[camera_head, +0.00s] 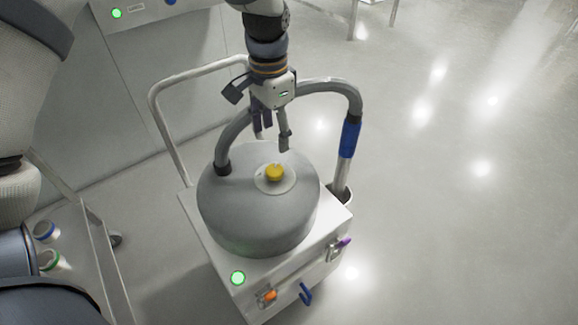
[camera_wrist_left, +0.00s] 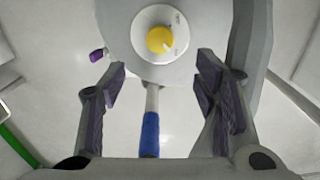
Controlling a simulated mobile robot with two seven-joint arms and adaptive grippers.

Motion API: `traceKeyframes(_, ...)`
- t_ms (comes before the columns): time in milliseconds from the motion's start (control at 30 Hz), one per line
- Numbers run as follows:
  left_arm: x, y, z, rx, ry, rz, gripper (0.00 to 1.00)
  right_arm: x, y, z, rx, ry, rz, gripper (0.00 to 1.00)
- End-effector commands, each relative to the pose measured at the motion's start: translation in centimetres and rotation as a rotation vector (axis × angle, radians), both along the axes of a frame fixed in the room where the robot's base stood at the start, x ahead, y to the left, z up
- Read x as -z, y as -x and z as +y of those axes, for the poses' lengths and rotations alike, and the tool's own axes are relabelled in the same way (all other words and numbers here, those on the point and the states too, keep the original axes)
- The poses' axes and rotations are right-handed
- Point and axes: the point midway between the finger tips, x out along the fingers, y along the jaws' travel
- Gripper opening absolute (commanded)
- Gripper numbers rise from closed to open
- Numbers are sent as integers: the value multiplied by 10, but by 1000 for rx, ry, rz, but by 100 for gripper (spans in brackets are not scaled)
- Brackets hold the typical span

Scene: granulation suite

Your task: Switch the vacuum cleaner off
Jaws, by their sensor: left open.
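The vacuum cleaner (camera_head: 245,215) has a grey domed lid on a white wheeled box. A yellow knob (camera_head: 274,172) sits on a pale round dial plate on top of the lid. The knob also shows in the left wrist view (camera_wrist_left: 160,40), beyond the fingertips, with a small pointer mark at its lower right; the dial print is too small to read. A green lit lamp (camera_head: 238,278) is on the box's front corner. My left gripper (camera_head: 271,137) is open and empty above the lid, just behind the knob and apart from it. My right gripper is not in view.
A grey hose with a blue grip (camera_head: 349,138) arches behind and right of the lid. A push handle (camera_head: 168,115) rises at the back left. A cart (camera_head: 95,235) with jars stands at the left. The floor at right is clear.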

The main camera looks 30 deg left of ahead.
Motion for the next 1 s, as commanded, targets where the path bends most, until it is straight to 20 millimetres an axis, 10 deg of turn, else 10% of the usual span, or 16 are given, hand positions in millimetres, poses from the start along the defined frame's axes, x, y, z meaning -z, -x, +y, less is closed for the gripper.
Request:
traceKeyframes(400,100,2,0,-1,0,8,56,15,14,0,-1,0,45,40)
traceKeyframes(767,109,1,0,-2,1,1,56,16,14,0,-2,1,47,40)
traceKeyframes(1000,109,1,0,-2,1,1,8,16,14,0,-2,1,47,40)
